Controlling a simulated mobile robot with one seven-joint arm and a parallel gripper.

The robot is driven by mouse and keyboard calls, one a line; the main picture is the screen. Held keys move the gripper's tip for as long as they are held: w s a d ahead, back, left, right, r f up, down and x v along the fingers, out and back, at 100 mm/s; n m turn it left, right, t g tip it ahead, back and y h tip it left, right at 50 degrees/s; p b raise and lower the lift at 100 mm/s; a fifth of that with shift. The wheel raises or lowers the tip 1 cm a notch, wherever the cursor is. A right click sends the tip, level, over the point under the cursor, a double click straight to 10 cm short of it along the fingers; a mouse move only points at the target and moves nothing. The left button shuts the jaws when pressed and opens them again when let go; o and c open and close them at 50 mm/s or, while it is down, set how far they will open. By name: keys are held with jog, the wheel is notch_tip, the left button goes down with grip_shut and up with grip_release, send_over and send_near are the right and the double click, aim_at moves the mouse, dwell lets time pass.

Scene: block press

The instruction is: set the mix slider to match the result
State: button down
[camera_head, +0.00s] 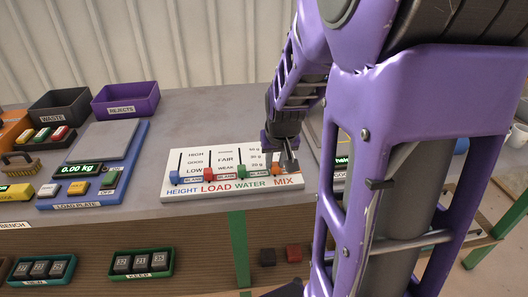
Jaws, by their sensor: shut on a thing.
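The white slider board (190,194) lies on the bench with four labelled columns: HEIGHT, LOAD, WATER and MIX. The orange mix knob (276,170) is in the rightmost column, low in its slot, at about the level of the BLANK row. My gripper (287,163) is down at this column, shut on the orange knob, and covers much of the slot. The mix labels are hidden behind my gripper. The blue (174,177), red (208,174) and green (241,172) knobs are also low, beside their BLANK labels.
A blue load plate (85,196) reading 0.00 kg stands to the left. WASTE (60,107) and REJECTS (126,100) bins are behind it. Green trays (142,264) of dark blocks hang at the bench front. My arm blocks the right side.

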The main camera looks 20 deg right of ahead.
jog(key=shift+w+d, duration=0.25)
jog(key=shift+w, duration=0.65)
jog(key=shift+w+d, duration=0.25)
jog(key=shift+w, duration=0.6)
jog(key=c, duration=0.7)
grip_release()
